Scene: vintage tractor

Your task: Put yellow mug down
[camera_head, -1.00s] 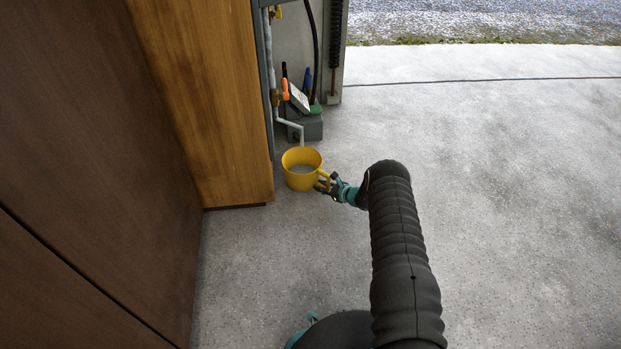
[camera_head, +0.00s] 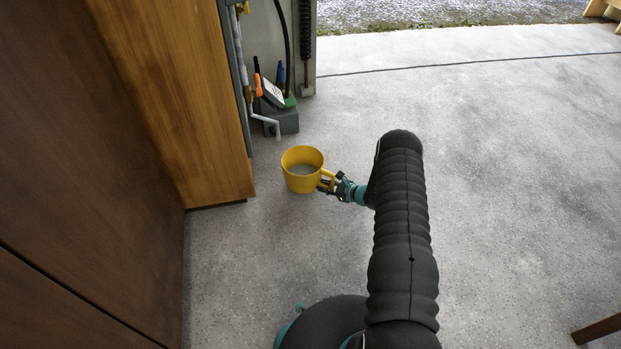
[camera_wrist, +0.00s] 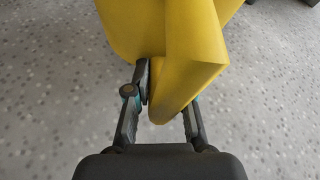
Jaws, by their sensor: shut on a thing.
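The yellow mug (camera_head: 297,181) is upright and held over the grey concrete floor, with a greyish inside showing through its open top. My gripper (camera_head: 327,183) is shut on the mug's handle, at the mug's right side. In the wrist view the yellow mug (camera_wrist: 190,40) fills the top middle, and my gripper's fingers (camera_wrist: 168,100) stand on either side of its handle. The mug's base and its height above the floor are hard to tell.
A wooden cabinet (camera_head: 175,90) and dark brown panels (camera_head: 80,200) stand on the left. A pipe with a bent spout (camera_head: 268,121) and a grey block (camera_head: 284,121) are behind the mug. A brown wooden piece (camera_head: 598,328) is at lower right. The concrete floor (camera_head: 510,180) is open on the right.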

